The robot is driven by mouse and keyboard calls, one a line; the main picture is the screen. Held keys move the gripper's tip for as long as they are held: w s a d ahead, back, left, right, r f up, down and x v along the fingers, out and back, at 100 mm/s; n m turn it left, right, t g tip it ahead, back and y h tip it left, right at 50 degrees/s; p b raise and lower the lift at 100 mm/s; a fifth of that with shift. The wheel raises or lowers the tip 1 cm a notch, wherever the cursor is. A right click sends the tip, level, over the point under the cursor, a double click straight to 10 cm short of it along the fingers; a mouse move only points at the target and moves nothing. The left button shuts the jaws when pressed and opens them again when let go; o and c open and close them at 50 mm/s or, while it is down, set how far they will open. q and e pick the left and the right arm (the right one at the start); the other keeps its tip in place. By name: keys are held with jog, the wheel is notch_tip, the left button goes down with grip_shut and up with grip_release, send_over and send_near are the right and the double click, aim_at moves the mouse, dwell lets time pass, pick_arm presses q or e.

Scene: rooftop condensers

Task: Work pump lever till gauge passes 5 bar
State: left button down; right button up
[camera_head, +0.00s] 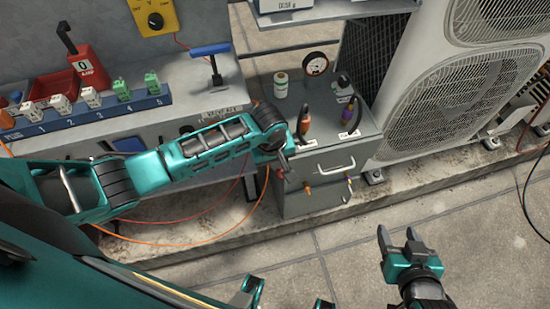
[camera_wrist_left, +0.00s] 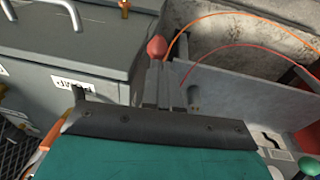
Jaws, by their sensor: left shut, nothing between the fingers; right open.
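A round dial gauge (camera_head: 316,64) stands at the back of the grey cabinet top; its reading is too small to tell. My left gripper (camera_head: 284,168) is shut and empty, pointing down beside the front left of the cabinet. In the left wrist view its closed fingers (camera_wrist_left: 164,84) have a red knob (camera_wrist_left: 157,47) just at their tips; I cannot tell whether they touch. I cannot tell for sure which part is the pump lever. A blue T-handle on a dark stem (camera_head: 211,50) stands on the bench to the left. My right gripper (camera_head: 398,240) is open and empty above the paving.
The grey cabinet (camera_head: 335,160) carries a white canister (camera_head: 281,84) and orange and purple handled tools. A red tray (camera_head: 62,88) and numbered blue strip (camera_head: 85,116) are on the left bench. Large condenser units (camera_head: 450,90) stand right. Loose orange and red cables run below my left arm.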

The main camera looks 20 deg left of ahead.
aim_at(276, 173)
pick_arm(q)
jog(key=shift+s+d+f+p, duration=0.1)
jog(key=shift+s+f+p, duration=0.1)
jog(key=shift+f+p, duration=0.15)
notch_tip(276, 173, down, 4)
jog(key=shift+s+d+r+t+y, duration=0.15)
jog(key=shift+t+y, duration=0.15)
jog(key=shift+t, duration=0.2)
jog(key=shift+f, duration=0.4)
pick_arm(e)
jog(key=shift+r, duration=0.35)
pick_arm(q)
jog(key=shift+r, duration=0.1)
jog(key=a+p+v, duration=0.1)
jog(key=p+v, duration=0.3)
jog(key=v, duration=0.9)
jog(key=shift+a+r+p, duration=0.15)
jog(key=shift+r+p, duration=0.05)
jog(key=shift+p, duration=0.2)
pick_arm(e)
jog(key=r, duration=0.5)
jog(key=shift+s+d+r, duration=0.1)
jog(key=shift+s+d, duration=0.15)
jog(key=shift+d, duration=0.15)
